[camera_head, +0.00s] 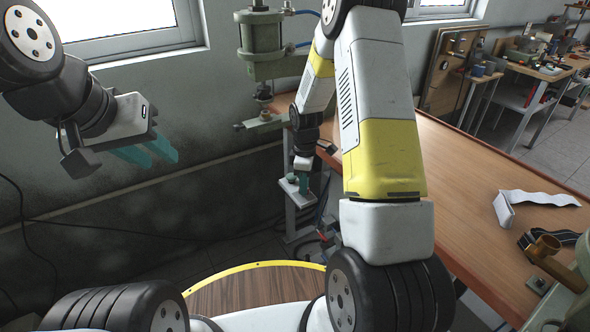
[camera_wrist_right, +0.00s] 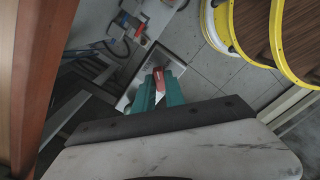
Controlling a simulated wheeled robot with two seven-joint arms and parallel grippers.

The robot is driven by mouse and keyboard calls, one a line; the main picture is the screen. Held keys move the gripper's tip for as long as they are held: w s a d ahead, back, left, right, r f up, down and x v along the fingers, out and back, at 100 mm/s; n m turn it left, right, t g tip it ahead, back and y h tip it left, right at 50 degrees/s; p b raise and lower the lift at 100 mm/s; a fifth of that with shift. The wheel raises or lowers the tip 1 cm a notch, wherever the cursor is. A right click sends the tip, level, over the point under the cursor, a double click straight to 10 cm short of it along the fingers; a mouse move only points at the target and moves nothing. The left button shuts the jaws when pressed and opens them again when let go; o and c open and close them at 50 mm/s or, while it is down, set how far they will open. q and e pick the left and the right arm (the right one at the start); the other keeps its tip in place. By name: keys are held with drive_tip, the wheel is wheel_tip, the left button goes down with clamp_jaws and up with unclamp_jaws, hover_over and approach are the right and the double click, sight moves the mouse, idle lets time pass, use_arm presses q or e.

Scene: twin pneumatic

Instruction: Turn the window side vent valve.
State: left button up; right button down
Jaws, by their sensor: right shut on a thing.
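My right gripper (camera_head: 303,182) reaches down beside the near left end of the wooden bench, over a small pale plate (camera_head: 293,196). In the right wrist view its teal fingers (camera_wrist_right: 155,92) are shut on a small red handle (camera_wrist_right: 158,77), which I take to be the vent valve's. The fingers hide part of the handle and the valve body, so its turn angle is unclear. My left gripper (camera_head: 148,152) is at the left, before the grey wall, its teal fingers apart and empty.
A green pneumatic cylinder press (camera_head: 265,50) stands near the wall. A yellow-rimmed round wooden surface (camera_head: 250,290) is in front. A unit with red and blue parts (camera_wrist_right: 130,25) is near the valve.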

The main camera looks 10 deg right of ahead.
drive_tip(key=m, duration=0.4)
drive_tip(key=shift+m, duration=0.4)
drive_tip(key=shift+w+m, duration=0.1)
drive_tip(key=shift+m, duration=2.4)
drive_tip(key=c, duration=1.4)
unclamp_jaws()
drive_tip(key=shift+r, duration=3.95)
drive_tip(key=shift+r, duration=0.1)
